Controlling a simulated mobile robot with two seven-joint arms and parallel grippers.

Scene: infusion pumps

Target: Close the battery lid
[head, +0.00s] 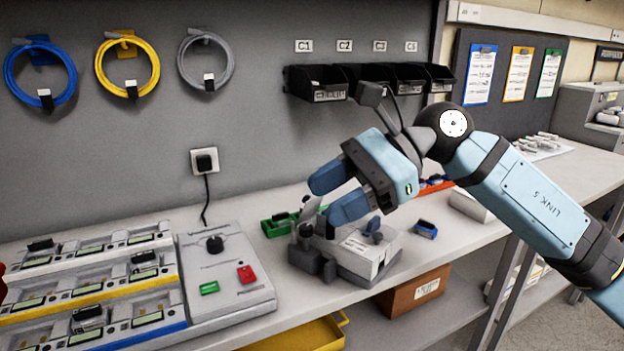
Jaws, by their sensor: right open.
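A white and grey pump (357,249) sits on the bench under my right arm. A small light-grey flap (311,210), which looks like the battery lid, stands raised and tilted at the pump's left end. My right gripper (321,201) is open, its two blue fingers pointing down and left close to this flap. I cannot tell whether a finger touches it. The fingers hide part of the flap and the pump's back.
A green tray (277,226) lies behind the pump, and a small blue object (426,229) lies to its right. A grey console (226,272) and racks (82,289) fill the left. Black bins (318,83) hang on the wall. Bare bench shows between console and pump.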

